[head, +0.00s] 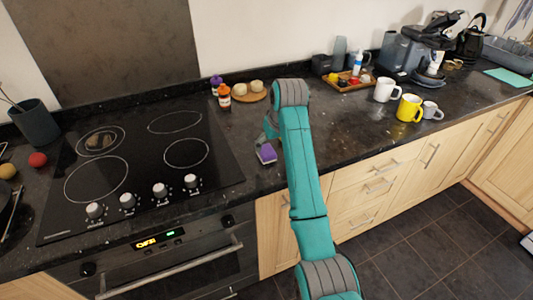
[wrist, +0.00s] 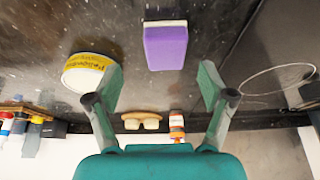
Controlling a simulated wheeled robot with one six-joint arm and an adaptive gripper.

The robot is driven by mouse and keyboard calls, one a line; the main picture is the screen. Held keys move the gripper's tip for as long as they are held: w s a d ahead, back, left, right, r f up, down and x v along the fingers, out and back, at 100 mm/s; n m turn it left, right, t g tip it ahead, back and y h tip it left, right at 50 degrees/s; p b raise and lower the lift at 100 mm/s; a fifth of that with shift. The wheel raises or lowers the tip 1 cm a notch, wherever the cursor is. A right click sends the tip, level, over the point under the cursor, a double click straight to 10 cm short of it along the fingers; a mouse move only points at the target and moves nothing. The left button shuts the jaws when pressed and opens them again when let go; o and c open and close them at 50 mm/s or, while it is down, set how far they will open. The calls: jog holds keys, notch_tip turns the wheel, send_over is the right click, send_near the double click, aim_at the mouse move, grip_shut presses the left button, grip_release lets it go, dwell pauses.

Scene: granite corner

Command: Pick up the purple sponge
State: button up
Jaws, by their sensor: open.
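The purple sponge (head: 266,154) lies on the dark granite counter just right of the cooktop. In the wrist view the purple sponge (wrist: 165,48) shows a pale strip along its upper edge. My gripper (wrist: 160,84) is open and empty, its two fingertips apart. The sponge lies beyond the fingertips in that view, its width within the gap between them. In the head view my gripper (head: 270,128) is partly hidden by my teal arm, close behind the sponge. I cannot tell the exact height between them.
A round tin with a yellow label (wrist: 88,72) stands beside the sponge, near the left finger in the wrist view. The black cooktop (head: 140,160) is at left. An orange bottle (head: 224,97) and wooden board with rolls (head: 248,97) stand behind. Mugs (head: 409,108) are farther right.

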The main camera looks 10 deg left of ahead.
aim_at(267, 150)
jog(key=x, duration=0.5)
jog(key=shift+s+a, duration=0.15)
jog(key=shift+a, duration=0.2)
jog(key=c, duration=1)
jog(key=shift+r, duration=0.1)
notch_tip(267, 150, up, 10)
